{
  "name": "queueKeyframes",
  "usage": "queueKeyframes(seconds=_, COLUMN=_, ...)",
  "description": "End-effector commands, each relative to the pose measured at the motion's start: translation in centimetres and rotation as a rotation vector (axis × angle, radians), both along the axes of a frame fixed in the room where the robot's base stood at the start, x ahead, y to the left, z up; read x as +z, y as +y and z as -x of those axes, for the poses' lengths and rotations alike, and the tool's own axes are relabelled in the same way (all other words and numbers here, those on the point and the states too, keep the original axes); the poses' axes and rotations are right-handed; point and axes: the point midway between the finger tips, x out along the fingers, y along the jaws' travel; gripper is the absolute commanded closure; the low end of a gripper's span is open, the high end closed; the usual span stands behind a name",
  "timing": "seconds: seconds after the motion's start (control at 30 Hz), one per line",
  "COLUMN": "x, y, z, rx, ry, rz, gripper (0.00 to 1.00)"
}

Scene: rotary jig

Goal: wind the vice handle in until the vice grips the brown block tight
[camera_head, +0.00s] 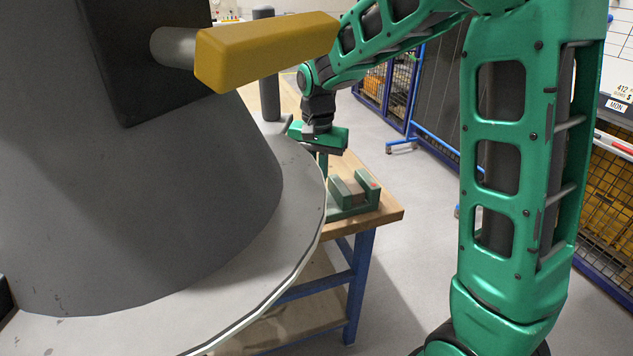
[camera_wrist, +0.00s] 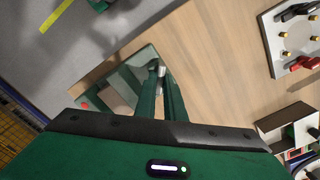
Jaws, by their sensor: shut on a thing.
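The green vice (camera_head: 347,212) sits on the wooden bench near its front right corner. The brown block (camera_head: 356,190) stands between its two jaws; it also shows in the wrist view (camera_wrist: 117,95). I cannot tell whether both jaws touch it. My gripper (camera_head: 323,172) points down at the left end of the vice. In the wrist view its two green fingers (camera_wrist: 162,85) close on the small grey metal vice handle (camera_wrist: 161,71). Most of the handle is hidden by the fingers.
A large grey drum with a yellow-ended bar (camera_head: 265,50) fills the left of the head view and hides part of the bench (camera_head: 392,213). In the wrist view, a pale board with pegs (camera_wrist: 293,35) and a small shelf box (camera_wrist: 290,130) lie to the right. Bare wood lies between.

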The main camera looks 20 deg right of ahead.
Motion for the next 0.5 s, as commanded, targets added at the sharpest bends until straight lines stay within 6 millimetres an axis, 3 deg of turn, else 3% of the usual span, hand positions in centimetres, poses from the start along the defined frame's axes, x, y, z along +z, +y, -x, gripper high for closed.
queueKeyframes(seconds=0.5, x=0.12, y=0.16, z=-0.12, rx=-0.151, ry=-0.004, rz=-0.001, gripper=1.00)
